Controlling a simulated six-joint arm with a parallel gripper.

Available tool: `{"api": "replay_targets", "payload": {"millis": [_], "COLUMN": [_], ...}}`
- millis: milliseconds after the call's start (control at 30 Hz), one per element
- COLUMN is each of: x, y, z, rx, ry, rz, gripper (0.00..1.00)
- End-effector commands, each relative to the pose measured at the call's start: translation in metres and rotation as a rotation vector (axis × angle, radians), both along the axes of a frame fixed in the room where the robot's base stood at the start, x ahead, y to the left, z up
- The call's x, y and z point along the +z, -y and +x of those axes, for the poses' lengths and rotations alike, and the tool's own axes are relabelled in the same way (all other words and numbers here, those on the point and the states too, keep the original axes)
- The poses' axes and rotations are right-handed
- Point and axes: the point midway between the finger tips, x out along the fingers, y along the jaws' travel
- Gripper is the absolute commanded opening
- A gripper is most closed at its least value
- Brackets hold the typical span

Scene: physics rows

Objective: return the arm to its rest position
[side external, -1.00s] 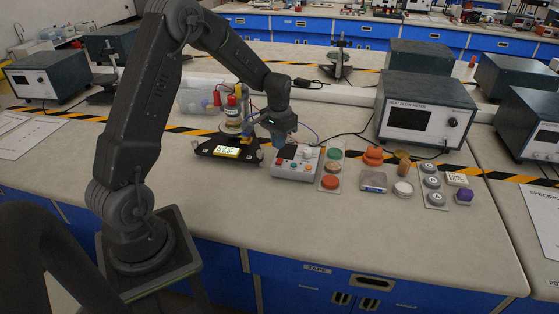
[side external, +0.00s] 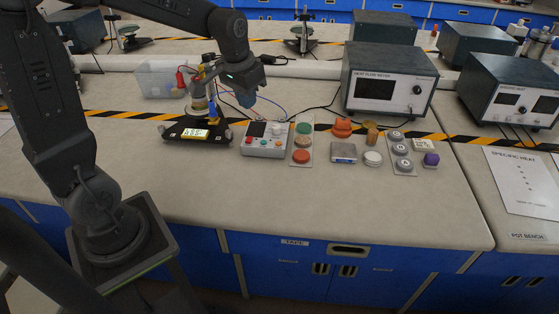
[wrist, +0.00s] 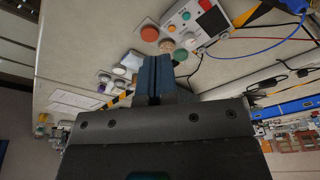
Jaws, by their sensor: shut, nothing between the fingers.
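My gripper (side external: 246,97) shows in the side external view above the back of the bench, over the area behind the grey control box (side external: 264,139). Its blue fingers point down and stand clear of the box. In the wrist view my gripper (wrist: 154,62) has its blue fingers together with nothing held between them. The control box (wrist: 205,20) with its buttons and small screen also shows at the top of the wrist view.
The front bench top (side external: 330,205) is clear.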

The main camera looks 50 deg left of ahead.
Motion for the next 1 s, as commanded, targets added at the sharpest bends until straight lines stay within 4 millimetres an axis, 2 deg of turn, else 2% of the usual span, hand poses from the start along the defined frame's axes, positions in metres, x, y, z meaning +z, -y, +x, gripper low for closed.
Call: {"api": "replay_targets", "payload": {"millis": [33, 200, 400, 500, 700, 1000], "x": [0.015, 0.045, 0.059, 0.059, 0.057, 0.057], "y": [0.015, 0.056, 0.089, 0.098, 0.106, 0.106], "z": [-0.014, -0.062, -0.12, -0.14, -0.159, -0.16], "rx": [-0.02, -0.07, -0.127, -0.145, -0.163, -0.163], "ry": [0.034, 0.127, 0.23, 0.267, 0.302, 0.302], "rz": [0.007, 0.016, 0.012, 0.006, 0.0, -0.001], "gripper": [0.0, 0.0, 0.0, 0.0, 0.0, 0.0]}}
